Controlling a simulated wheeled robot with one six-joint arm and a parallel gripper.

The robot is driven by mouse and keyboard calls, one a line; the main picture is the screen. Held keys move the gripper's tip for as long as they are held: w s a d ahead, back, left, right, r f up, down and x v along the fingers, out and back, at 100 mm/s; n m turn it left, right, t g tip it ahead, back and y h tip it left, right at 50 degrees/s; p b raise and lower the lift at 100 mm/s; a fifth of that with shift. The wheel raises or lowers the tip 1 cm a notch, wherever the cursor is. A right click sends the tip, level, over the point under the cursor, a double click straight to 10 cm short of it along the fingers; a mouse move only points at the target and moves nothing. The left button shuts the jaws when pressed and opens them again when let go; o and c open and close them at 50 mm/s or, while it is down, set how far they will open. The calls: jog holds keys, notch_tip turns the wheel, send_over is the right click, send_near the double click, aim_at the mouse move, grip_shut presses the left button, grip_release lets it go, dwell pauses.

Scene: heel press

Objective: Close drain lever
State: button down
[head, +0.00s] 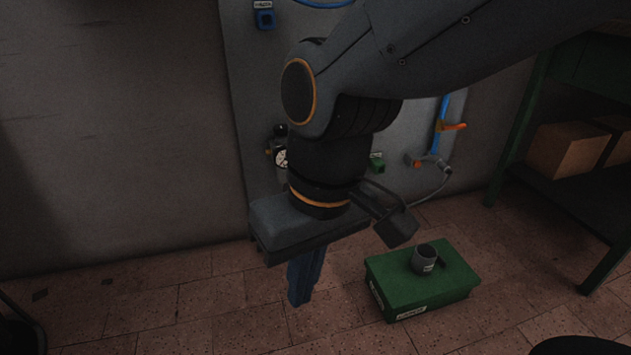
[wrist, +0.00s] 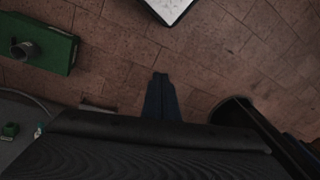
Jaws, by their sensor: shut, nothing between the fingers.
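On the wall panel, right of my arm, an orange lever (head: 453,126) sticks out sideways from a blue pipe (head: 442,113). A smaller orange part (head: 415,162) sits lower, near a pale fitting and hose. I cannot tell for sure which is the drain lever. My gripper (head: 300,299) points down in front of the panel, left of and below both orange parts and well apart from them. Its blue fingers are together and empty; they also show over bare floor in the wrist view (wrist: 160,77). My arm hides the middle of the panel.
A green box (head: 432,282) with a grey mug (head: 424,258) on it stands on the floor right of my gripper. A gauge (head: 282,158) is on the panel. A green shelf (head: 556,190) with cartons stands at right. The left floor is mostly clear.

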jog(key=shift+w+d, duration=0.1)
jog(key=shift+d, duration=0.1)
jog(key=w+a+f+m+t+y, duration=0.15)
jog(key=w+f+m+t, duration=0.35)
jog(key=w, duration=0.9)
jog(key=w+a+f+m+t+b, duration=0.1)
jog(key=w+a+f+m, duration=0.35)
jog(key=w, duration=0.95)
jog(key=w+a+f+m+t+y, duration=0.1)
jog(key=w+f+m+t, duration=0.15)
jog(key=w+f, duration=0.8)
jog(key=w+d+f+m+t+y, duration=0.1)
jog(key=w+d+f+m+t, duration=0.15)
jog(key=w, duration=0.25)
jog(key=w+d+f+m+t+y, duration=0.1)
jog(key=w+f, duration=0.2)
jog(key=w, duration=0.2)
jog(key=s+d+f+m+t+y, duration=0.1)
jog(key=d+f+m+t, duration=0.3)
jog(key=f, duration=0.6)
jog(key=shift+s+d+f+m+t+y+b, duration=0.2)
jog(key=shift+s+d+m+t+y+b, duration=0.2)
jog(key=shift+d+m, duration=0.6)
